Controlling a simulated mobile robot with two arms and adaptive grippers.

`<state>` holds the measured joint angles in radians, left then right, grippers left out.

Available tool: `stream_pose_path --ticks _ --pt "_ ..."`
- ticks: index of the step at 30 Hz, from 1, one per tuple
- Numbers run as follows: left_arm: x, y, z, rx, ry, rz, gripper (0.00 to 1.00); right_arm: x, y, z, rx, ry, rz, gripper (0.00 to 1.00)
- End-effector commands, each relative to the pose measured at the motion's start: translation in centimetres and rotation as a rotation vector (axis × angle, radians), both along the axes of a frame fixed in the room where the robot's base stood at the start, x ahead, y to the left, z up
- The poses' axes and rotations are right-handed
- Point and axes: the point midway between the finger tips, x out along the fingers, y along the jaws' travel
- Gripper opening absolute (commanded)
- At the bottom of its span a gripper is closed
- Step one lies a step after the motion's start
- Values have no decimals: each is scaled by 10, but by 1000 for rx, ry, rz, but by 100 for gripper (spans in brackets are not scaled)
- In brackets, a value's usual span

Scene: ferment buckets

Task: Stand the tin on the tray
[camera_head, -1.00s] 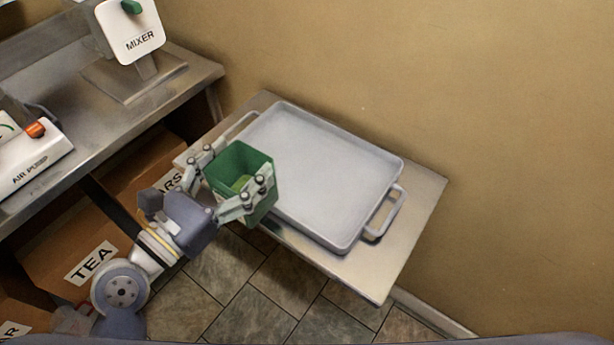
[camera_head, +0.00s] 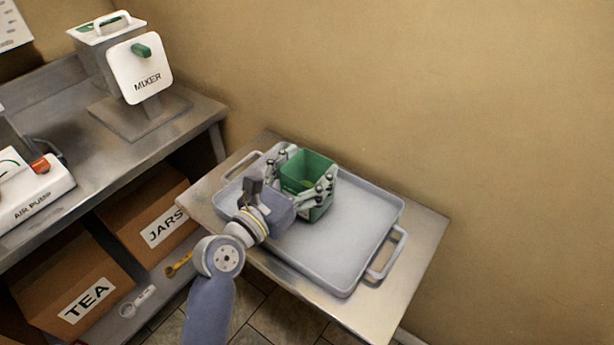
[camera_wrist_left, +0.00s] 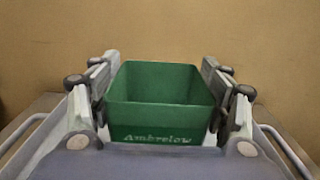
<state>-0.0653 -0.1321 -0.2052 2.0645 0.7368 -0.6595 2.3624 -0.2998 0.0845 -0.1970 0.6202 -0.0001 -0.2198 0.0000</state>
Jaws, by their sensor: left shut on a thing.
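The tin is a green, open-topped square box (camera_head: 318,210). In the left wrist view the tin (camera_wrist_left: 160,100) shows pale lettering "Ambrelow" on its near face. My left gripper (camera_head: 302,180) is shut on the tin, one finger on each side. The tin is upright, over the left-back part of the grey tray (camera_head: 350,245). I cannot tell whether its base touches the tray; my gripper and arm hide part of the tray. My right gripper is not in view.
The tray lies on a metal side table (camera_head: 420,255) against a tan wall. To the left, a steel bench holds a mixer (camera_head: 140,68) and an air pump (camera_head: 32,195). Boxes labelled TEA (camera_head: 70,290) and JARS (camera_head: 150,220) sit below. The tray's right part is clear.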

Motion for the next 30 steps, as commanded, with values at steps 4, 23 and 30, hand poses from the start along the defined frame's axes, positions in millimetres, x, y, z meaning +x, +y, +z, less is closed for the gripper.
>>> stream_pose_path --ticks 4,23,30 --pt "0 1 -19 2 0 1 23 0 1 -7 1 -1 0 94" --pt "0 1 -22 1 1 1 90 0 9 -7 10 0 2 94" --pt "0 1 -22 1 1 1 90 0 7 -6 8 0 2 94"
